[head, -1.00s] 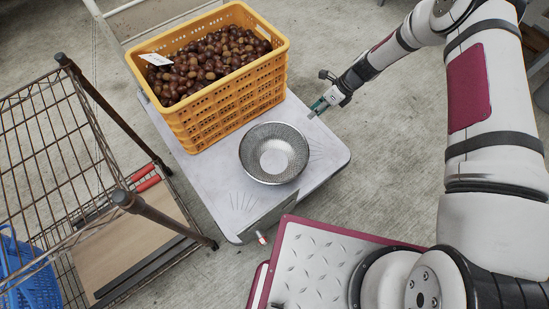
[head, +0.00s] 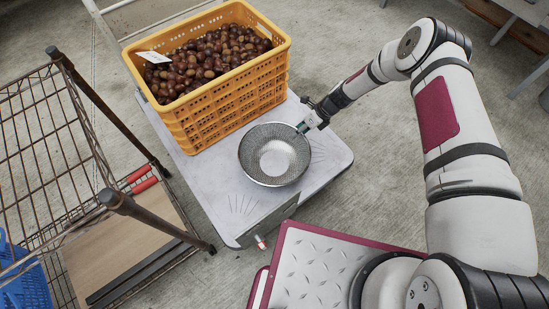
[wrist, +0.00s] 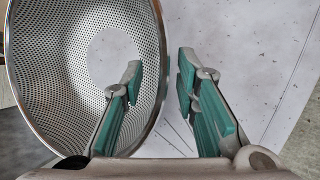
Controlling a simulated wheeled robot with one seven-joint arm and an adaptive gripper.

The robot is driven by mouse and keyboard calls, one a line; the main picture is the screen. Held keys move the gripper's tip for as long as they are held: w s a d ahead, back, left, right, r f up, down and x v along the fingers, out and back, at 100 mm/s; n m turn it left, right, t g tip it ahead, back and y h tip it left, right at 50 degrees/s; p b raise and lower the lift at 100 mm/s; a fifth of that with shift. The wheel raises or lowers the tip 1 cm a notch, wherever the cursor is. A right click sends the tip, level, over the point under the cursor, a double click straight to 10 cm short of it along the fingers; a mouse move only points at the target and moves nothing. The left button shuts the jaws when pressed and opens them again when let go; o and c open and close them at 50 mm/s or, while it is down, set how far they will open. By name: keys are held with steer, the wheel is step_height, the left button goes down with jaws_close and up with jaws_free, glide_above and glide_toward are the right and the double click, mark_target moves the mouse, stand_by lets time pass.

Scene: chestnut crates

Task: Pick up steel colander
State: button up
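The steel colander (head: 274,154) is a round perforated bowl standing upright on the white platform, in front of the crate. It also fills the left of the wrist view (wrist: 75,60). My gripper (head: 303,128) is at the colander's right rim in the head view. In the wrist view my gripper (wrist: 160,82) is open, with green-padded fingers spread apart. The left finger shows over the bowl's inside and the right finger over the platform outside it. The colander's right rim lies between the fingers, and I see no finger pressed on it.
A yellow crate (head: 210,116) full of chestnuts stands on the white platform (head: 215,195) just behind the colander. A wire rack (head: 125,204) stands at the left with a blue basket (head: 22,280). The platform right of the colander is clear.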

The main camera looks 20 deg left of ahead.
mark_target(286, 142)
steer(key=b+x, duration=0.1)
steer(key=x, duration=0.3)
steer(key=shift+s+a+f, duration=0.1)
steer(key=shift+s, duration=0.1)
jaws_close()
